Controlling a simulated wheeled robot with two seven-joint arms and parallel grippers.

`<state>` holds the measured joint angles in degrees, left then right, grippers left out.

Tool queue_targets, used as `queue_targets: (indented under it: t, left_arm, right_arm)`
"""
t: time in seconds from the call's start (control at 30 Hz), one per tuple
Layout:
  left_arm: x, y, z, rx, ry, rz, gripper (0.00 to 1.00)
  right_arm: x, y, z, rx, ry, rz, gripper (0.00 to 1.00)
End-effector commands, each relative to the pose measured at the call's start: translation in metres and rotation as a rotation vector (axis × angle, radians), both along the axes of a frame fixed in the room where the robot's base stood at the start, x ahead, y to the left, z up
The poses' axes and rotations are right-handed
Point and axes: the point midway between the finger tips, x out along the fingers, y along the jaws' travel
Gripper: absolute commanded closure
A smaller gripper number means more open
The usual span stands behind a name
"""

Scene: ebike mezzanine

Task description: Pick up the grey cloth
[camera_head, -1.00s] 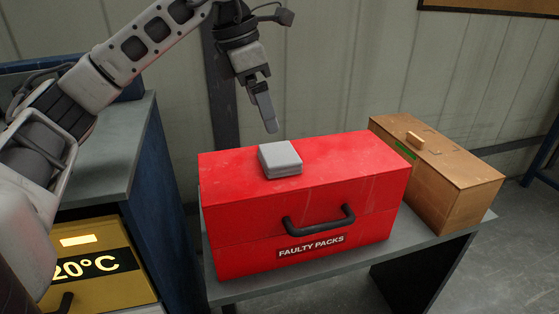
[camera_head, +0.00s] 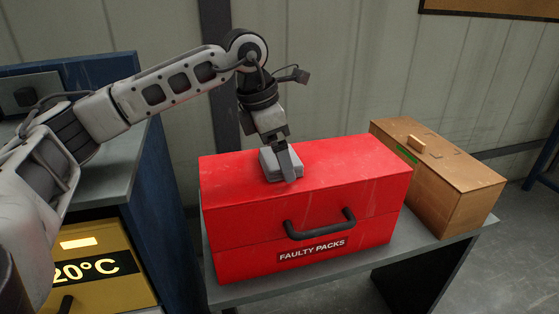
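The grey cloth (camera_head: 267,163) is a small, folded, square-looking stack on the lid of a red box (camera_head: 345,168) labelled FAULTY PACKS. My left gripper (camera_head: 288,172) points down at the cloth's right side, and its near finger covers part of the cloth. One finger shows clearly; the other is hidden, so I cannot tell how far apart they are or whether they touch the cloth. The cloth appears to rest on the lid. My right gripper is not in view.
The red box stands on a grey table (camera_head: 446,243) with a dark handle on its front. A brown box (camera_head: 455,190) stands to its right. A blue cabinet (camera_head: 160,200) and a yellow unit (camera_head: 110,285) reading 20°C are at the left. The wall is behind.

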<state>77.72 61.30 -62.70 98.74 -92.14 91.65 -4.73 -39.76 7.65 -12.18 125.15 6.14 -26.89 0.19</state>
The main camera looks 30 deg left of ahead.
Motion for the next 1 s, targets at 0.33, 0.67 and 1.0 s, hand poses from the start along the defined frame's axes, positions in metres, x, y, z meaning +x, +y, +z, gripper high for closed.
queue_targets:
  t: [0.33,0.67,1.0]
  left_arm:
    - [0.0,0.0,0.001,0.0,0.0,-0.001,0.42]
    - [0.001,0.0,0.012,0.0,-0.002,-0.001,0.42]
    - [-0.036,-0.003,0.075,0.001,-0.008,-0.003,0.42]
  right_arm:
    - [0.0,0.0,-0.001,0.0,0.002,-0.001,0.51]
    - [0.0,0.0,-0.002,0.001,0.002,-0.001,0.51]
    - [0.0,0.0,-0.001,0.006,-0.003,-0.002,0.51]
